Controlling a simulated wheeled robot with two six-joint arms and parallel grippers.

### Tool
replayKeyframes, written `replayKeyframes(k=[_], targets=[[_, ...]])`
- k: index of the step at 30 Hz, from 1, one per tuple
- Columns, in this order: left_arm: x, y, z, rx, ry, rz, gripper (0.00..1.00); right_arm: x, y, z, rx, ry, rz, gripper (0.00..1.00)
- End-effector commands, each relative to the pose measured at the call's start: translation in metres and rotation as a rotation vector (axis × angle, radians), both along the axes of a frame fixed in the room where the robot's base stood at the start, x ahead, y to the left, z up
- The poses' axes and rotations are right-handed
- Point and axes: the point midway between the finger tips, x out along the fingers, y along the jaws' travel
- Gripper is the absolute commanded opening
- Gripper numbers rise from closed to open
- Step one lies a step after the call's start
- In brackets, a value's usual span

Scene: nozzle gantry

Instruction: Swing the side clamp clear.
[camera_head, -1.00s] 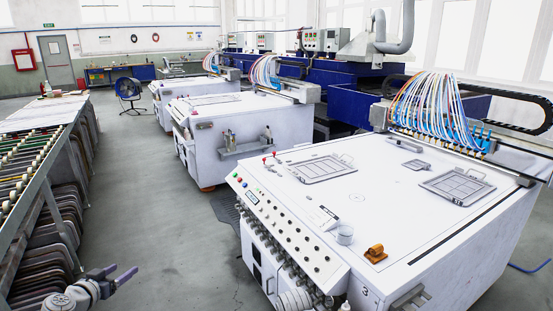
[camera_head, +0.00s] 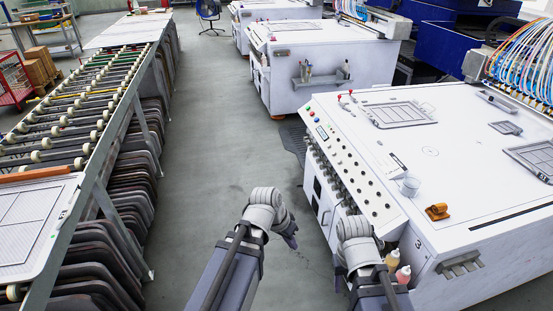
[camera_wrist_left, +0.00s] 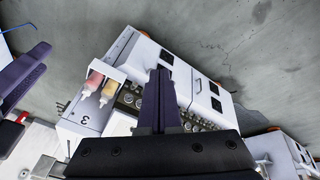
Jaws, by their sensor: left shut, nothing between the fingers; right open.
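My left gripper (camera_head: 290,234) hangs over the floor beside the front of the near white machine (camera_head: 400,150). In the left wrist view its dark purple fingers (camera_wrist_left: 160,112) are together with nothing between them. My right gripper (camera_head: 339,268) is by the machine's front corner, mostly hidden behind its own wrist; a purple finger of it shows in the left wrist view (camera_wrist_left: 24,78), and it is open. An orange fitting (camera_head: 437,211) sits on the machine top near the front right edge. I cannot tell whether it is the side clamp; both grippers are apart from it.
A sloped panel with several knobs (camera_head: 352,165) runs along the machine's front edge. Two bottles (camera_head: 403,273) stand in a holder below the corner. A clear cup (camera_head: 410,185) and a framed plate (camera_head: 400,114) are on top. A roller rack (camera_head: 90,100) stands left; the aisle floor is clear.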

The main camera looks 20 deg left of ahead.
Motion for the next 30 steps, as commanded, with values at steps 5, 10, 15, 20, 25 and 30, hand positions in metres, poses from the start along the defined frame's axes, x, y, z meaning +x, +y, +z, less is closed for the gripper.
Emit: replayKeyframes(k=[5, 10, 15, 20, 25, 30], targets=[[-0.048, -0.038, 0.004, 0.184, 0.153, -0.009, 0.00, 0.000, 0.000, 0.015, 0.000, 0.000, 0.000, 0.50], [-0.073, -0.050, 0.009, 0.318, 0.209, 0.019, 0.00, 0.000, 0.000, 0.021, 0.000, 0.000, 0.000, 0.50], [-0.083, -0.053, 0.011, 0.376, 0.225, 0.038, 0.00, 0.000, 0.000, 0.022, 0.000, 0.000, 0.000, 0.50], [-0.084, -0.053, 0.011, 0.383, 0.227, 0.043, 0.00, 0.000, 0.000, 0.022, 0.000, 0.000, 0.000, 0.50], [-0.083, -0.053, 0.011, 0.381, 0.226, 0.042, 0.00, 0.000, 0.000, 0.022, 0.000, 0.000, 0.000, 0.50], [-0.083, -0.053, 0.011, 0.380, 0.227, 0.041, 0.00, 0.000, 0.000, 0.022, 0.000, 0.000, 0.000, 0.50]])
